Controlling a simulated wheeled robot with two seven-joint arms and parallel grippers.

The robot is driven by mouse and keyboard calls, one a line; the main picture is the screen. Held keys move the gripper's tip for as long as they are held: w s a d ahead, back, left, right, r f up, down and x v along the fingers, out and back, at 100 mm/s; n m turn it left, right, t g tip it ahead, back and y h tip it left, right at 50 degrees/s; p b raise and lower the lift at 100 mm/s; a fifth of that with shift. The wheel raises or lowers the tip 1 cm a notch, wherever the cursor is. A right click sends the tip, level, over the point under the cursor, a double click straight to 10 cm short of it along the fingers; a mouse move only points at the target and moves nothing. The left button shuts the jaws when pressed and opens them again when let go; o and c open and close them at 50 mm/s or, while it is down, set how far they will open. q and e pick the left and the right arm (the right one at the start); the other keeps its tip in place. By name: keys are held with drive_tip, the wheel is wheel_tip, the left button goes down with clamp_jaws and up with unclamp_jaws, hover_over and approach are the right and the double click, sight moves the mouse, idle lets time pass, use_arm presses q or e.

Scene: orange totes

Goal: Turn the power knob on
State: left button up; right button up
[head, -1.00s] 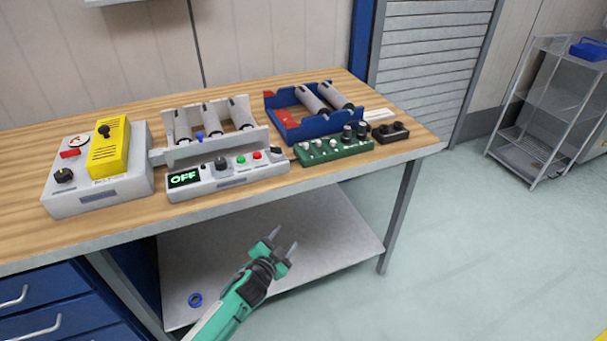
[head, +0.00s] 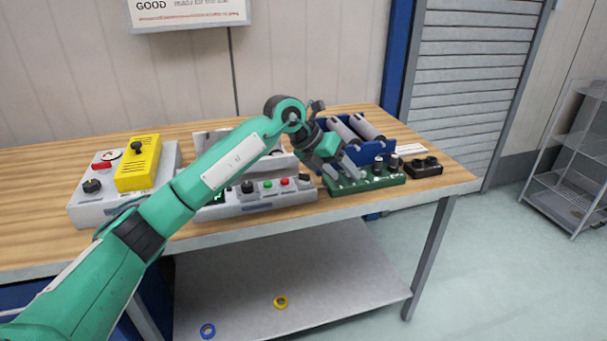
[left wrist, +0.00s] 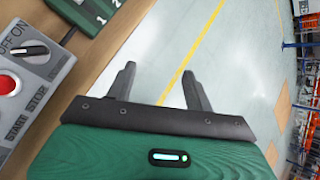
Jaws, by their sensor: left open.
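The power knob (left wrist: 30,50) is a black knob marked OFF and ON on a grey control panel (left wrist: 45,72), at the left of the left wrist view. In the head view the knob (head: 305,184) sits at the panel's right end, beside the red button (head: 285,181). My left gripper (head: 345,170) is open and empty, above the left end of the green box and right of the knob. Its two fingers (left wrist: 160,82) show apart with nothing between them in the left wrist view. My arm hides most of the panel's display. My right gripper is not in view.
A green box with several knobs (head: 362,184) and a small black box (head: 424,167) stand right of the panel. A blue tray with rollers (head: 378,148) is behind. A grey box with a yellow block (head: 138,162) is at left.

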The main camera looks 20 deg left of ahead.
sight(304, 174)
use_arm(q)
drive_tip(key=w+a+r+n+t+y, duration=0.15)
drive_tip(key=a+r+y, duration=0.45)
drive_tip(key=a, duration=0.6)
drive_tip(key=shift+g, duration=0.25)
drive_tip(key=x, duration=1.3)
drive_tip(key=shift+w+a+f, duration=0.1)
drive_tip(key=shift+f, duration=0.05)
drive_tip(key=c, duration=1)
